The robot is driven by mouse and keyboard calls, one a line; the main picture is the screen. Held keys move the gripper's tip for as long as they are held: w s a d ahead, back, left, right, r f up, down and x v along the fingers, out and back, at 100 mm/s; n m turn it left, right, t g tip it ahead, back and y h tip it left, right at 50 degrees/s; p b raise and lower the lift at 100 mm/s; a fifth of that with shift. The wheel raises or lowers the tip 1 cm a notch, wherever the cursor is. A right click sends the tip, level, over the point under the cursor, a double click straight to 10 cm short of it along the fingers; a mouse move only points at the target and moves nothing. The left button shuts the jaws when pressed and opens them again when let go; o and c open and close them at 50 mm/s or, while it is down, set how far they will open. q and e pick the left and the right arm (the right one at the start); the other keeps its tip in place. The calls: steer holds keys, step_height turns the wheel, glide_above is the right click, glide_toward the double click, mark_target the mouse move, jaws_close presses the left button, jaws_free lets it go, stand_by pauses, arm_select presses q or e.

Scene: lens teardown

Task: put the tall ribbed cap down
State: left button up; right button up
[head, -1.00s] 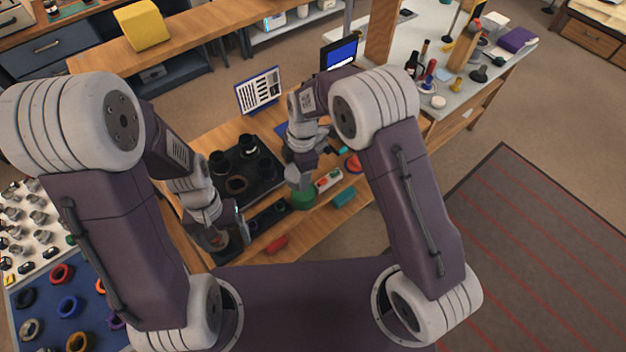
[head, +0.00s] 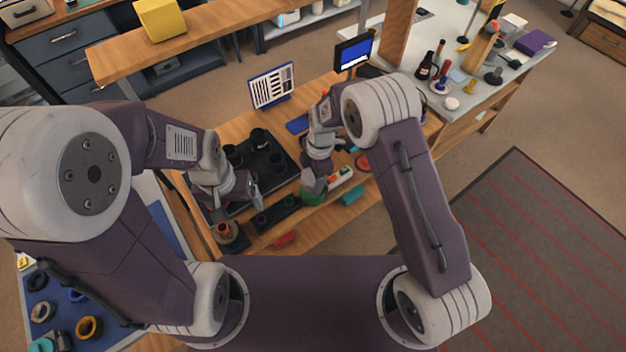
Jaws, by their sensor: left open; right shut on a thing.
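My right gripper (head: 313,184) is shut at the right part of the workbench (head: 233,133), pointing down. What it holds, taken to be the tall ribbed cap, is mostly hidden by the gripper and too small to make out. A round green piece (head: 312,199) shows right at its fingertips; I cannot tell if it is held or lies below. My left gripper (head: 252,192) is open and empty over the near side of the black tray (head: 285,178).
Dark cylinders (head: 260,138) stand on the tray. A dark round dish (head: 230,238) with a reddish piece sits at the front left. A red-and-white item (head: 340,178), a teal block (head: 352,196) and a red block (head: 285,239) lie near the front edge. A printed sign (head: 271,86) stands behind.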

mark_target(313, 182)
step_height(313, 182, down, 2)
steer(key=shift+w+f, duration=0.1)
steer(key=shift+f, duration=0.15)
steer(key=shift+w+f, duration=0.1)
steer(key=shift+f, duration=0.15)
steer(key=o, duration=1.1)
steer(key=shift+o, duration=1.1)
steer(key=shift+r, duration=0.45)
steer(key=r, duration=0.3)
steer(key=d+r+b, duration=0.1)
steer(key=r, duration=0.7)
steer(key=shift+w+d+r+b, duration=0.15)
steer(key=shift+r+b, duration=0.1)
steer(key=shift+b, duration=0.15)
